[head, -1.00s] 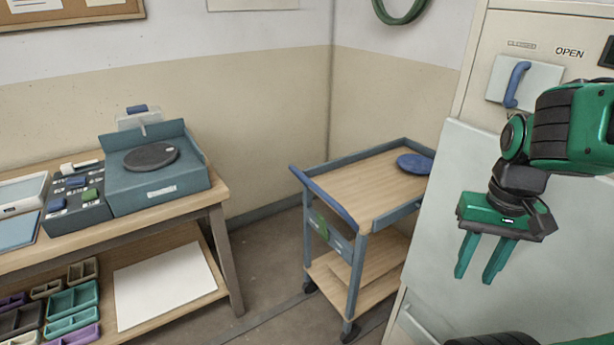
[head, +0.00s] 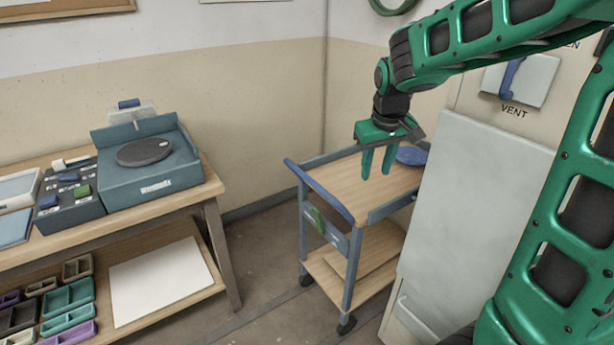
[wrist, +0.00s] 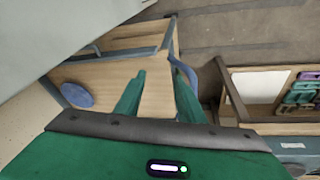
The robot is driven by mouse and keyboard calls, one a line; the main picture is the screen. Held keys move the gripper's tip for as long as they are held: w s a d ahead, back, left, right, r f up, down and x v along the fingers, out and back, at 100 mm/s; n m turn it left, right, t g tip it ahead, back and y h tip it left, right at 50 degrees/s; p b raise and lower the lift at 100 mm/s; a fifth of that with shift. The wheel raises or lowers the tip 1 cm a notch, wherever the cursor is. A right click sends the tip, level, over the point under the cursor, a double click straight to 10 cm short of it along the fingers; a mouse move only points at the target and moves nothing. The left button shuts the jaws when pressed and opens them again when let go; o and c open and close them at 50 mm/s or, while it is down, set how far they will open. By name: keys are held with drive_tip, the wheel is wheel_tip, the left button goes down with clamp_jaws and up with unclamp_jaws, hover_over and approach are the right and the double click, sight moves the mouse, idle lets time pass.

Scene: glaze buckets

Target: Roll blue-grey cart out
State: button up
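The blue-grey cart (head: 346,240) stands in the corner between the wooden bench and the pale cabinet. It has a wooden top, a lower wooden shelf, dark casters and a blue push handle (head: 320,189) along its left end. A green tag or latch hangs on its front left side. A round blue disc (head: 411,156) lies on the cart top at the back right. My gripper (head: 376,174) is open and empty, pointing down above the cart top. In the wrist view the open fingers (wrist: 160,98) straddle the view of the cart top, with the handle (wrist: 188,77) by one finger.
A pale cabinet (head: 470,210) with a lever marked VENT stands close to the cart's right side. A wooden bench (head: 205,192) with a blue-grey box and trays stands at the left. Bare floor (head: 260,262) lies between bench and cart.

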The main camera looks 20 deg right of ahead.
sight(308, 177)
drive_tip(key=w+a+f+n+t, duration=0.2)
drive_tip(key=w+a+n, duration=0.2)
drive_tip(key=w+a, duration=0.95)
drive_tip(key=shift+y, duration=0.3)
drive_tip(key=x, duration=1.1)
drive_tip(key=shift+w+d+r, duration=0.1)
drive_tip(key=shift+w+d, duration=0.15)
drive_tip(key=shift+d, duration=0.05)
